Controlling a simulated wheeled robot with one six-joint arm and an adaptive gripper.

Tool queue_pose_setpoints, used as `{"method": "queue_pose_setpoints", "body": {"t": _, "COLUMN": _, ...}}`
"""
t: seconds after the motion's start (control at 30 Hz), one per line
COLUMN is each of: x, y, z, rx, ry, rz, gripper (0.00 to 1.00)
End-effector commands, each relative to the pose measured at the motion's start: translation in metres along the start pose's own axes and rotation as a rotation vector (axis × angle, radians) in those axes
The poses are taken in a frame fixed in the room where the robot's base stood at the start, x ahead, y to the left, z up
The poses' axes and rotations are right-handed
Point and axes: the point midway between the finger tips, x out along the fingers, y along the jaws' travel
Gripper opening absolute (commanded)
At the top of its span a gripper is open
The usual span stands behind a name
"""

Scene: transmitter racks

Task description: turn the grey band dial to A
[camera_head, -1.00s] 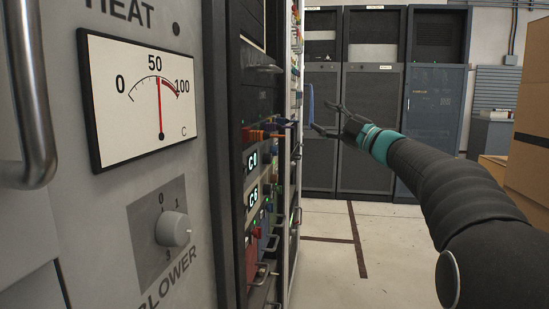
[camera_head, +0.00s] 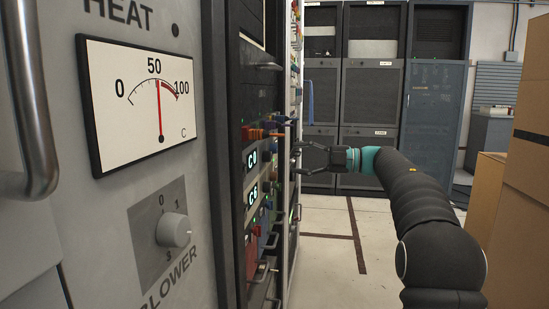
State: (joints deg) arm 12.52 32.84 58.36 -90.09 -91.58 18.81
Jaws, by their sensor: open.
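My gripper (camera_head: 298,158) is at the middle of the view, with its fingers spread and pointing left at the edge of the narrow equipment rack. Nothing shows between the fingers. I cannot tell whether a fingertip touches the rack. A grey blower dial (camera_head: 173,230) sits on the near panel at the left, marked with 0, 1 and 3, far from my gripper. No dial with a band label or an A mark can be made out. The rack face by my gripper is seen edge-on, so its controls are mostly hidden.
A heat meter (camera_head: 140,100) and a metal handle (camera_head: 30,100) are on the near panel. Stacked cardboard boxes (camera_head: 520,190) stand at the right. Dark cabinets (camera_head: 372,95) line the back. The floor (camera_head: 325,255) between is clear.

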Motion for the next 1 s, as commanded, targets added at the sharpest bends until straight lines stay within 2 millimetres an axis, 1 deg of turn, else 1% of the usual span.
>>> {"method": "queue_pose_setpoints", "body": {"t": 0.03, "x": 0.011, "y": 0.000, "z": -0.001, "rx": 0.000, "ry": 0.003, "rz": -0.001, "gripper": 0.57}}
{"method": "queue_pose_setpoints", "body": {"t": 0.2, "x": 0.040, "y": 0.000, "z": -0.001, "rx": 0.000, "ry": 0.002, "rz": 0.000, "gripper": 0.57}}
{"method": "queue_pose_setpoints", "body": {"t": 0.3, "x": 0.053, "y": 0.000, "z": 0.000, "rx": 0.000, "ry": 0.001, "rz": 0.000, "gripper": 0.57}}
{"method": "queue_pose_setpoints", "body": {"t": 0.4, "x": 0.062, "y": 0.001, "z": 0.000, "rx": 0.000, "ry": 0.000, "rz": 0.001, "gripper": 0.57}}
{"method": "queue_pose_setpoints", "body": {"t": 0.53, "x": 0.069, "y": 0.001, "z": 0.000, "rx": -0.001, "ry": -0.001, "rz": 0.001, "gripper": 0.57}}
{"method": "queue_pose_setpoints", "body": {"t": 0.83, "x": 0.070, "y": 0.001, "z": 0.000, "rx": 0.000, "ry": -0.001, "rz": 0.001, "gripper": 0.57}}
{"method": "queue_pose_setpoints", "body": {"t": 0.87, "x": 0.070, "y": 0.000, "z": 0.000, "rx": 0.000, "ry": -0.001, "rz": 0.001, "gripper": 0.49}}
{"method": "queue_pose_setpoints", "body": {"t": 0.9, "x": 0.070, "y": 0.000, "z": 0.000, "rx": 0.000, "ry": -0.001, "rz": 0.001, "gripper": 0.39}}
{"method": "queue_pose_setpoints", "body": {"t": 0.97, "x": 0.070, "y": 0.001, "z": 0.000, "rx": 0.000, "ry": -0.001, "rz": 0.001, "gripper": 0.24}}
{"method": "queue_pose_setpoints", "body": {"t": 1.0, "x": 0.070, "y": 0.001, "z": 0.000, "rx": 0.000, "ry": -0.001, "rz": 0.001, "gripper": 0.14}}
